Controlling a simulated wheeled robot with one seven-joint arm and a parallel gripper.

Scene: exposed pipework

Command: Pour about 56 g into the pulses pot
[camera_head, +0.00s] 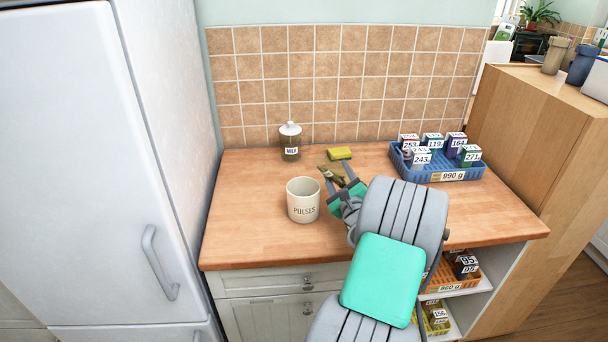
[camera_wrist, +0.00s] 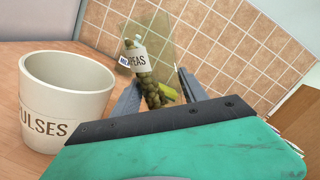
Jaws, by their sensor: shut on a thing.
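The pulses pot (camera_head: 303,207) is a cream, open-topped pot labelled PULSES, upright on the wooden worktop; it also shows at the left of the wrist view (camera_wrist: 62,95). My gripper (camera_head: 341,186) is right of the pot, above the worktop. In the wrist view its jaws (camera_wrist: 157,88) are shut on a see-through container (camera_wrist: 150,88) with olive-green contents and a white label that seems to read PEAS. In the head view the container (camera_head: 331,171) looks tilted and is partly hidden by the gripper. The pot's inside contents are not visible.
A blue crate (camera_head: 440,175) of numbered packets, marked 990 g, is at the right. The worktop left of the pot is clear. A tall fridge (camera_head: 95,170) borders the left.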

